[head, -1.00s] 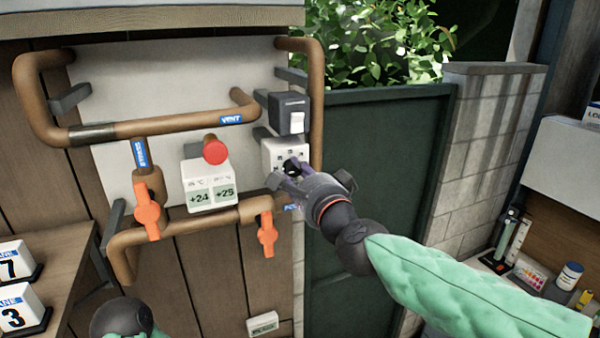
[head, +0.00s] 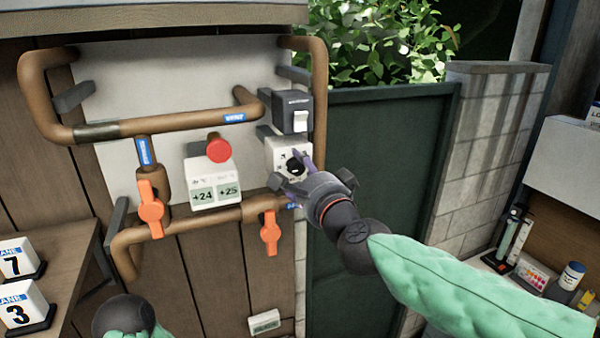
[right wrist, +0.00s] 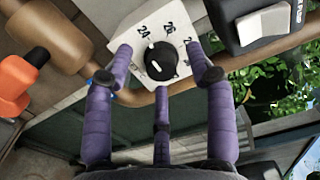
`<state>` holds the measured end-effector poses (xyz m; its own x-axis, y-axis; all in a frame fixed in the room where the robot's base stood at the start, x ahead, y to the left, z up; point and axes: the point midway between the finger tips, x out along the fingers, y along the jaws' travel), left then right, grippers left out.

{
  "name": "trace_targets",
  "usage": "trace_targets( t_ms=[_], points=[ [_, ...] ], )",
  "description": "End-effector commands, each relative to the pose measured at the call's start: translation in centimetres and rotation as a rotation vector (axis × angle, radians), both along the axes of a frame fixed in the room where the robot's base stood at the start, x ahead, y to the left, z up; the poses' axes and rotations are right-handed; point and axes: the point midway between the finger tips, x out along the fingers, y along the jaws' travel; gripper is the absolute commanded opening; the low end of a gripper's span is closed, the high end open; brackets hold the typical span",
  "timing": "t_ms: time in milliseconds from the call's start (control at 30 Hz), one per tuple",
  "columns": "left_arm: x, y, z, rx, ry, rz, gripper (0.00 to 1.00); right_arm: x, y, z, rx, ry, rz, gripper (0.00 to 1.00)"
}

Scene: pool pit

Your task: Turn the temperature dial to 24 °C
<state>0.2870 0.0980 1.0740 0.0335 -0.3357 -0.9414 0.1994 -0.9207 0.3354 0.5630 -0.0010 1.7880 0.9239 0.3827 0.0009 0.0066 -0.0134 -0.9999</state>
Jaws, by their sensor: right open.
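The temperature dial is a black round knob (right wrist: 161,60) on a white box (right wrist: 135,37), with "24" and "26" printed around it in the right wrist view. White marks show on and beside the knob; I cannot tell its exact setting. In the head view the dial (head: 295,167) is partly behind my right gripper. My right gripper (right wrist: 160,85) is open, its purple fingers spread on both sides of the knob and one below. No finger clearly touches it. The left gripper is out of view; only my left wrist shows at the bottom.
A dark switch box (head: 290,112) sits above the dial. Brown pipes (head: 320,115) with orange valve handles (head: 270,233) surround it. A dark green gate (head: 385,200) stands to the right.

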Motion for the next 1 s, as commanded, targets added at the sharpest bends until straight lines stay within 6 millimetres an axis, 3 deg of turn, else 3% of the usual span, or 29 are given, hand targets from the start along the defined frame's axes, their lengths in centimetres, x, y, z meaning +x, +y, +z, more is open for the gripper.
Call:
trace_targets(
  t_ms=[167, 600, 800, 1000],
  points=[
    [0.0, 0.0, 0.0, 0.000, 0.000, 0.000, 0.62, -1.7, -0.7, 0.2, 0.002, -0.004, 0.000, 0.55],
    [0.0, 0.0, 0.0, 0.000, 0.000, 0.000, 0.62, -9.2, -3.6, 0.1, 0.002, -0.003, 0.001, 0.55],
    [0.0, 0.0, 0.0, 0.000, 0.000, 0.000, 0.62, -10.8, -4.2, 0.1, 0.000, -0.003, 0.001, 0.55],
    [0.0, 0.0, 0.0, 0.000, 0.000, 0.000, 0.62, -11.1, -4.4, 0.1, -0.001, -0.003, 0.001, 0.55]
  ],
)
